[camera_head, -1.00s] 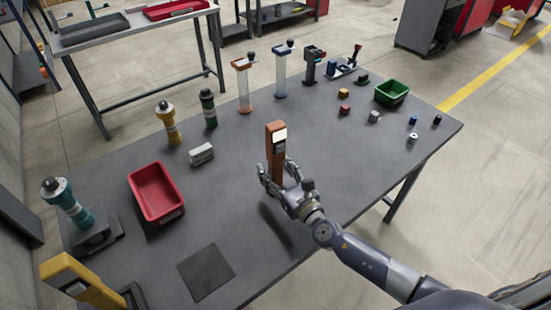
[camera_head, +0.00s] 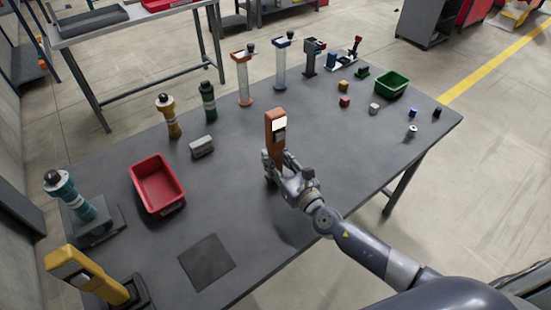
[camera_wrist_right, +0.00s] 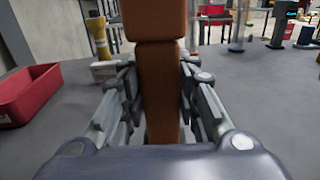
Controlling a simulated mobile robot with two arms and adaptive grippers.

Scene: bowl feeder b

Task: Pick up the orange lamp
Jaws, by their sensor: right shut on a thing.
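The orange lamp (camera_head: 275,133) is a tall orange-brown block with a lit white panel near its top. It is in the middle of the dark table in the head view and leans slightly to the left. My right gripper (camera_head: 280,178) is shut around its lower part. In the right wrist view the lamp (camera_wrist_right: 162,85) stands between the fingers of the right gripper (camera_wrist_right: 160,95), with a finger against each side. The lamp's base is hidden behind the hand, so I cannot tell whether it touches the table. My left gripper is not in view.
A red bin (camera_head: 135,183) and a grey-white box (camera_head: 202,147) are to the left. A yellow lamp-like device (camera_head: 85,275) stands at the front left. A green bin (camera_head: 391,84) and several small blocks are at the back right. The table (camera_head: 330,150) around the lamp is clear.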

